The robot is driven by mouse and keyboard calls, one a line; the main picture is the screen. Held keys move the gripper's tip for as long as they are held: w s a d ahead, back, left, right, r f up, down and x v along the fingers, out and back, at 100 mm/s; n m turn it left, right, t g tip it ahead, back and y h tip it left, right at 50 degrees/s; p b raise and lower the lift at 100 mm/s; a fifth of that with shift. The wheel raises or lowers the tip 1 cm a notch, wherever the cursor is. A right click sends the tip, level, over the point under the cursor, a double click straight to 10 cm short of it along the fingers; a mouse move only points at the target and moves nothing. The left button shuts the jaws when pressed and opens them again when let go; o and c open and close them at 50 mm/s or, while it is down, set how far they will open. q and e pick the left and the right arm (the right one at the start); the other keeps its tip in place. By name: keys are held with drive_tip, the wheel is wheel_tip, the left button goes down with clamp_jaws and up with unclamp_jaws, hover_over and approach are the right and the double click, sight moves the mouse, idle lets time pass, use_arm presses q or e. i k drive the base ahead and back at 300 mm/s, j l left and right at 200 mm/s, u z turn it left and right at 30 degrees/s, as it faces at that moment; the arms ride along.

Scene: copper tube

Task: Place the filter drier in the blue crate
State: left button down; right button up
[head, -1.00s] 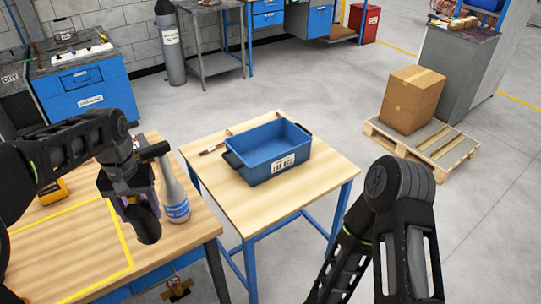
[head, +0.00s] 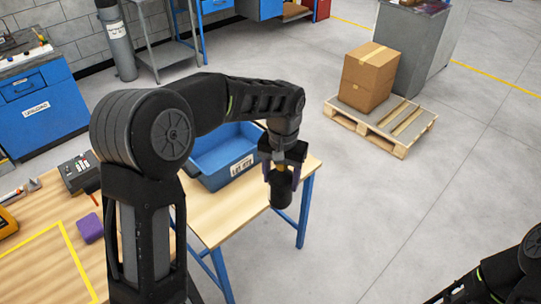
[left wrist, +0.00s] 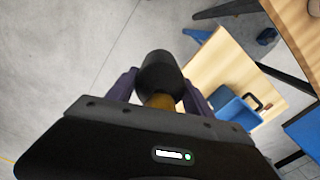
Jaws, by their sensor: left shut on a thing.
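The filter drier is a dark cylinder (head: 282,190) with a copper-coloured end. My left gripper (head: 284,166) is shut on it and holds it in the air, at the right edge of the small wooden table in the head view. The filter drier (left wrist: 161,74) also shows between the fingers of the left gripper (left wrist: 160,88) in the left wrist view. The blue crate (head: 222,152) stands on that table, left of the gripper, partly hidden by my left arm. The crate (left wrist: 236,108) lies to the right in the left wrist view. My right gripper is out of view.
The small wooden table (head: 213,214) has bare wood in front of the crate. A workbench (head: 35,215) at left holds a purple block (head: 90,228) and a dark meter-like device (head: 80,172).

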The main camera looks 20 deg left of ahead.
sight(226, 152)
drive_tip(key=i+l, duration=0.15)
drive_tip(key=i, duration=0.4)
drive_tip(key=i+u, duration=0.2)
drive_tip(key=u, duration=0.2)
drive_tip(key=i+u, duration=0.25)
drive_tip(key=u, duration=0.2)
drive_tip(key=i+j+z, duration=0.35)
drive_tip(key=i+l, duration=0.05)
drive_tip(key=l, duration=0.05)
